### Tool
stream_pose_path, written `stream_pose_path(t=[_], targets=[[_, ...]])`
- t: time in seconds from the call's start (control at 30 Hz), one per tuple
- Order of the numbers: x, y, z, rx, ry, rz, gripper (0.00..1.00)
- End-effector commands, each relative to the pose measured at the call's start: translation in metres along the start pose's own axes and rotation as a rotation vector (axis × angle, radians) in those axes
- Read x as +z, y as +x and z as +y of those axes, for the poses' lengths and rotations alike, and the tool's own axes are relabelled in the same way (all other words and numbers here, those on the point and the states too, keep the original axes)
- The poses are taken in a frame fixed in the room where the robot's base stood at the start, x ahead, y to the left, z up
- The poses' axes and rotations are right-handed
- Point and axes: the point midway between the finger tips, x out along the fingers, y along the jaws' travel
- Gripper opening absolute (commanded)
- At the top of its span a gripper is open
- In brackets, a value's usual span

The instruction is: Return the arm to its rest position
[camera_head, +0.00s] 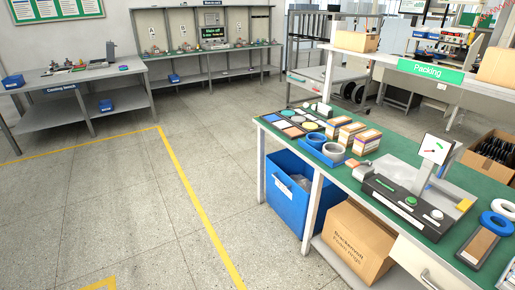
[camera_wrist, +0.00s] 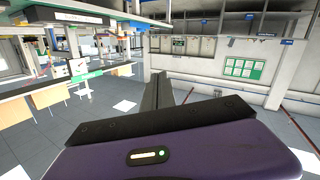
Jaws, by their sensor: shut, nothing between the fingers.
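My gripper (camera_wrist: 161,78) shows in the wrist view, with its two dark fingers together and nothing between them. Behind the fingers are a dark plate and a purple housing with a small lit indicator. The fingers point out into open room, apart from any bench or wall. Neither my arm nor my gripper shows in the head view.
A green-topped packing bench (camera_head: 409,165) stands at right in the head view, with boxes, tape rolls and a scale. A blue bin (camera_head: 290,196) and a carton (camera_head: 357,243) sit below it. Grey benches (camera_head: 95,78) line the back. The floor (camera_head: 110,190) at left is clear.

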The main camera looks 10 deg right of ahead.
Motion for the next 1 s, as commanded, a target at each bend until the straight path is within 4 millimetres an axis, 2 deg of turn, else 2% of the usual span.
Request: stream_pose_path(t=[0.03,0.23,0.37,0.5,0.63,1.0], targets=[[-0.009,-0.022,-0.005,-0.019,0.057,0.003,0.00],[-0.040,-0.088,-0.014,-0.073,0.214,-0.013,0.00],[-0.042,-0.120,-0.019,-0.103,0.234,-0.075,0.00],[-0.033,-0.144,-0.024,-0.127,0.232,-0.142,0.00],[-0.027,-0.153,-0.025,-0.138,0.228,-0.170,0.00],[-0.027,-0.153,-0.025,-0.138,0.228,-0.170,0.00]])
